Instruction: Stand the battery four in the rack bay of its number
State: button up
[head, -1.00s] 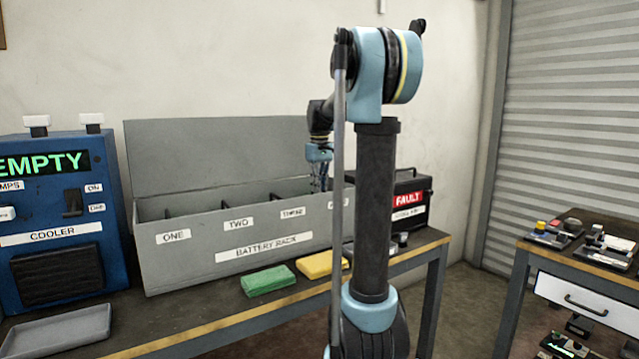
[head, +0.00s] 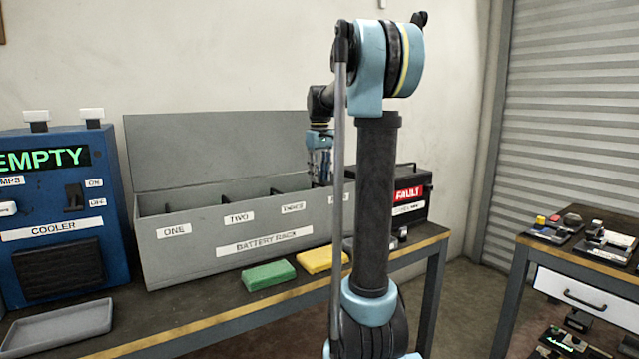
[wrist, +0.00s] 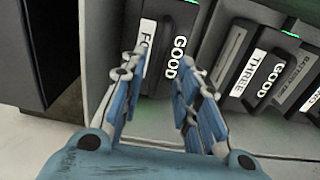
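The battery four (wrist: 160,50), dark with a label starting "FO" and a "GOOD" label, stands in the end compartment of the grey battery rack (head: 215,262) in the wrist view. My gripper (wrist: 162,72) is open, its fingers spread at the near end of that battery; I cannot tell whether they touch it. In the head view my gripper (head: 320,172) is over the rack's right end, past the bay labelled THREE. The label of that end bay is mostly hidden behind my arm, and the battery is hidden by the rack wall.
A battery marked THREE and GOOD (wrist: 255,70) stands beyond a divider. A black box marked FAULT (head: 410,195) stands right of the rack. A green block (head: 268,275) and a yellow block (head: 320,260) lie in front. The blue cooler (head: 60,220) stands left, behind a grey tray (head: 55,328).

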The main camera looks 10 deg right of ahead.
notch_tip(320, 180, up, 10)
jog(key=shift+f, duration=0.2)
jog(key=shift+s, duration=0.1)
dwell(0.3)
